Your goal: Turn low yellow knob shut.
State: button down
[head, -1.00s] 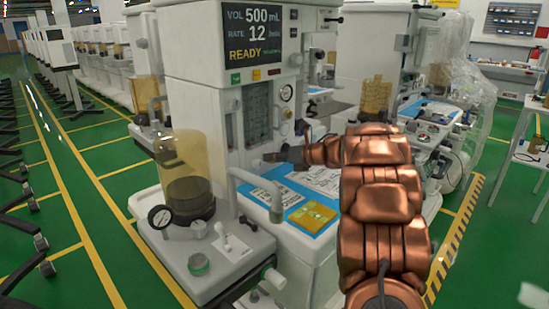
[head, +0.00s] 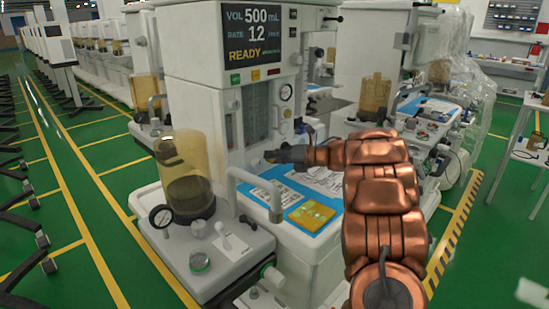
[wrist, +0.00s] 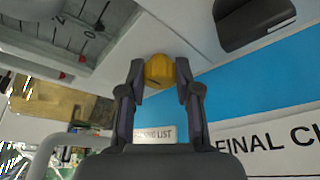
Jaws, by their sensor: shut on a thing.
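The yellow knob (wrist: 159,70) sits on the pale front of the anaesthesia cart (head: 195,110), low by the blue work surface. In the wrist view it lies between the two dark fingers of my gripper (wrist: 157,80), which are shut on its sides. A short dark mark shows on the knob's face. In the head view my gripper (head: 277,156) reaches left to the cart's front below the flow tubes, and the knob is too small there to make out clearly.
A dark rounded part (wrist: 255,22) juts out near the knob. A grey curved handle (head: 255,187) stands left of the work surface, with the amber bellows (head: 184,165) beyond it. Papers and a yellow pad (head: 312,214) lie on the blue surface (head: 290,199).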

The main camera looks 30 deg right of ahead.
jog(key=c, duration=1.1)
grip_release()
jog(key=shift+s+d, duration=0.1)
jog(key=v, duration=1.1)
jog(key=shift+s+d+r, duration=0.15)
jog(key=shift+s, duration=0.2)
